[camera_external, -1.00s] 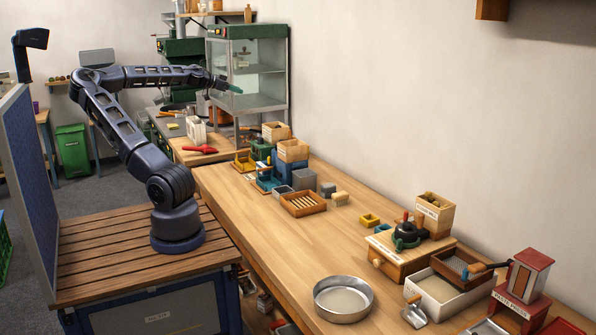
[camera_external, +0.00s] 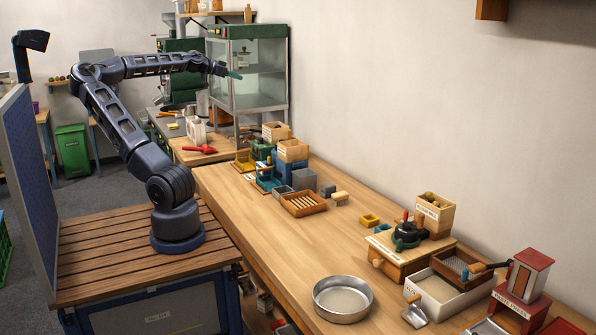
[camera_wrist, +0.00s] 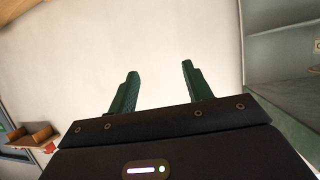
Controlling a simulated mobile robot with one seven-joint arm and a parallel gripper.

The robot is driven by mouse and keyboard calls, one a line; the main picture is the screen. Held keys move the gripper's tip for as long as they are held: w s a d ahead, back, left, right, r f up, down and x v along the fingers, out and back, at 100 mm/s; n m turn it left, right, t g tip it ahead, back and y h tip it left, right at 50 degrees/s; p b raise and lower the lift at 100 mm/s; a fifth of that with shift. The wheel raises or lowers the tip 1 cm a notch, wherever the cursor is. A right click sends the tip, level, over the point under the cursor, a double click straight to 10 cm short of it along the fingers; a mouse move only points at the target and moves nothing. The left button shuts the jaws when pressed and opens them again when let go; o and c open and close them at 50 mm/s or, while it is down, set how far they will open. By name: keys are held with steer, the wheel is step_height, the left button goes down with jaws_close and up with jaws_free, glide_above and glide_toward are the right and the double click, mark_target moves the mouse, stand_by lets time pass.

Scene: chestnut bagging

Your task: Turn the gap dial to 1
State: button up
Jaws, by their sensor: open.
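I cannot make out the gap dial or its markings in either view. My gripper (camera_external: 236,75) is at the end of the outstretched arm, in front of the glass-fronted cabinet (camera_external: 246,68) at the back. In the wrist view my gripper's two green fingers (camera_wrist: 160,69) stand apart with nothing between them. A green machine (camera_external: 181,58) stands left of the cabinet, partly hidden behind my arm.
A red tool (camera_external: 200,150) and a white holder (camera_external: 196,131) are on the bench below the arm. Several boxes stand further along the bench.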

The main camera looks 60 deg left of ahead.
step_height(320, 180, up, 3)
steer(key=m+g+y, duration=0.2)
steer(key=g, duration=1.1)
glide_above(261, 141)
steer(key=a, duration=0.1)
steer(key=f, duration=3.4)
steer(key=shift+w+a, duration=0.2)
steer(key=c, duration=1)
steer(key=shift+n, duration=0.3)
